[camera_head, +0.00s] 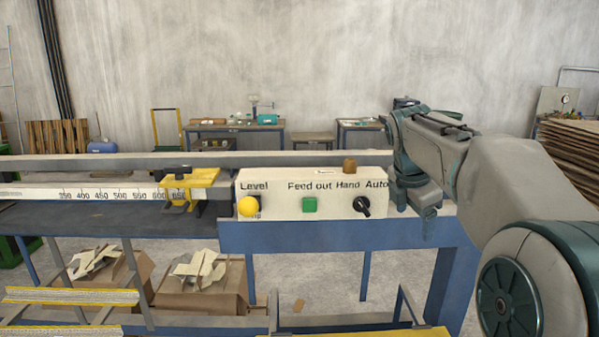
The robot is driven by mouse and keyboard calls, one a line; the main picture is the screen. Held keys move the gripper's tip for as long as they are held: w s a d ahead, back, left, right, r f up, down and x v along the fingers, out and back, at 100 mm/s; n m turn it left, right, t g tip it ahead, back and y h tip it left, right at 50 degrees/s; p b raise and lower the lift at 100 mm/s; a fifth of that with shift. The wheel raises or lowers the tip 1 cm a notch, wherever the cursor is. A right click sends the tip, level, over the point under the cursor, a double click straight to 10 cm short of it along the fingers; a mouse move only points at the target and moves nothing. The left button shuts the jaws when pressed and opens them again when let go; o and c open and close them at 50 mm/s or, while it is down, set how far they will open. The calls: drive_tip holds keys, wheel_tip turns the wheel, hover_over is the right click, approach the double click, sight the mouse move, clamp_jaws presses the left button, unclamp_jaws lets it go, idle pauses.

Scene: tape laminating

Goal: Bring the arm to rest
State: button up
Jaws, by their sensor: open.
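My arm (455,155) reaches in from the right edge and bends down at its wrist, at the right end of the control box. My gripper (428,230) points down in front of the blue machine frame. It is small and blends with the frame, but it is open, and I see nothing held in it. The white control box (285,184) stands left of it, with a yellow button (248,206), a green button (309,205) and a black rotary knob (362,206). The knob is the nearest control to my wrist, with a gap between them.
A ruler rail (100,193) with a yellow stop clamp (190,186) runs left. A small brown block (349,166) sits on the control box. Cardboard boxes (205,286) lie below the blue frame (320,236). Stacked boards (570,150) stand at right. Air above the machine's left side is clear.

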drive_tip(key=s+a+f+m+y, duration=0.1)
drive_tip(key=s+a+f+m, duration=0.1)
drive_tip(key=s+f+m, duration=0.3)
drive_tip(key=s+a+f+m+y, duration=0.1)
drive_tip(key=s+a+f+m, duration=0.2)
drive_tip(key=s+m, duration=0.6)
drive_tip(key=s+a+f+m+y, duration=0.1)
drive_tip(key=s+a+f+m, duration=0.2)
drive_tip(key=s+f+m, duration=0.4)
drive_tip(key=s, duration=0.4)
drive_tip(key=shift+s+a+f, duration=0.15)
drive_tip(key=shift+a+f, duration=0.05)
drive_tip(key=shift+f, duration=0.2)
drive_tip(key=shift+c, duration=0.4)
